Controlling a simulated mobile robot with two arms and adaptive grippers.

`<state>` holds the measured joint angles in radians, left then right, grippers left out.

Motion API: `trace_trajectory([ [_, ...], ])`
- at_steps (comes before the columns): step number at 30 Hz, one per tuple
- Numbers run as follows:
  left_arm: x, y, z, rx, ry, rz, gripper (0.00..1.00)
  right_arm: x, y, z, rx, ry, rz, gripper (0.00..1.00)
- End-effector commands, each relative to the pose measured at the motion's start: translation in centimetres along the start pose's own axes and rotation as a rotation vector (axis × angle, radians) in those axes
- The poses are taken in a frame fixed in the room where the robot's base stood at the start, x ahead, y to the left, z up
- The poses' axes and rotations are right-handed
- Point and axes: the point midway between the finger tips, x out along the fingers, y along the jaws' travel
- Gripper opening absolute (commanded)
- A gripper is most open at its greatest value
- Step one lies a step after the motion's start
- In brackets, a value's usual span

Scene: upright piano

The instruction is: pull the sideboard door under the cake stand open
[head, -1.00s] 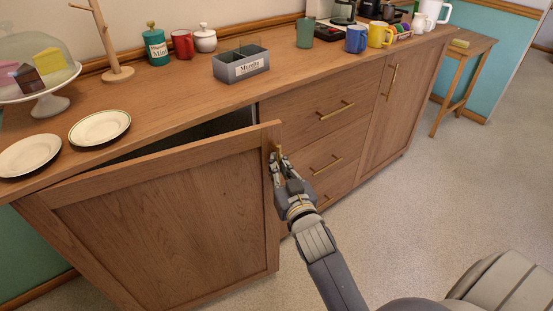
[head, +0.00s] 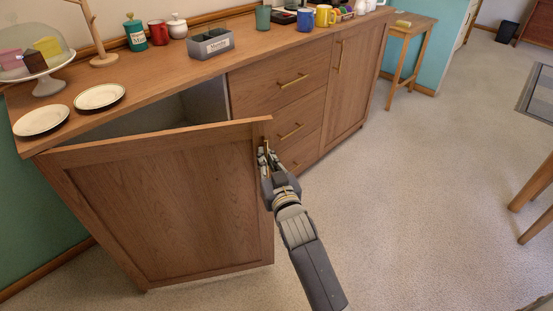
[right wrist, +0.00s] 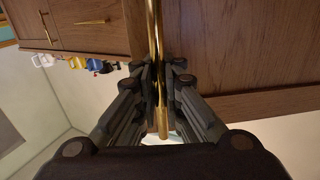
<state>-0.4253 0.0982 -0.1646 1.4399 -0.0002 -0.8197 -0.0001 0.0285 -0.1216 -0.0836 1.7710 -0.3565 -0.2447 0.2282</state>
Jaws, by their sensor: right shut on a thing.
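The sideboard door (head: 155,205) under the cake stand (head: 42,82) stands partly open, swung outward, with a dark gap between it and the cabinet. My right gripper (head: 266,158) is at the door's free edge, shut on its upright brass handle. In the right wrist view, the brass handle (right wrist: 155,60) runs between the two dark fingers (right wrist: 161,95), with the door's wood (right wrist: 230,45) at the right. The cake stand has a glass dome over several cakes. My left gripper is not in view.
The sideboard top (head: 150,72) carries two plates (head: 99,97), a grey box (head: 211,44), a wooden mug tree (head: 97,35) and several mugs and jars. Closed drawers (head: 285,85) are right of the door. A small wooden table (head: 410,30) stands beyond.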

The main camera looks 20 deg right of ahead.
Motion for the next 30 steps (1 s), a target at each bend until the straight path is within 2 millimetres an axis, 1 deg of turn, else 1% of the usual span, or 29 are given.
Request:
trace_trajectory([
  [10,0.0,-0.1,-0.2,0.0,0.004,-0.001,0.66,0.0,0.1,-0.1,-0.001,0.002,0.001,0.0],
  [12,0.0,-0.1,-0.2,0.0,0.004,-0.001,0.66,0.0,0.1,-0.1,-0.001,0.002,0.001,0.2],
  [13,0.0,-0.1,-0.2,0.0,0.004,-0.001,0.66,0.0,0.1,-0.1,-0.001,0.002,0.001,0.27],
  [14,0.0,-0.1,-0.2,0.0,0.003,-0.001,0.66,0.0,0.0,-0.1,-0.001,0.001,0.001,0.29],
  [25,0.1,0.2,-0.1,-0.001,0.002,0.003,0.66,-0.2,0.0,0.0,0.0,0.001,0.0,0.29],
  [28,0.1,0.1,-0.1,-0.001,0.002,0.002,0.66,-0.9,0.0,0.1,0.0,0.0,0.0,0.29],
  [30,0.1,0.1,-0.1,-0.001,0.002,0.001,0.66,-1.8,0.0,0.1,0.0,-0.001,0.0,0.29],
])
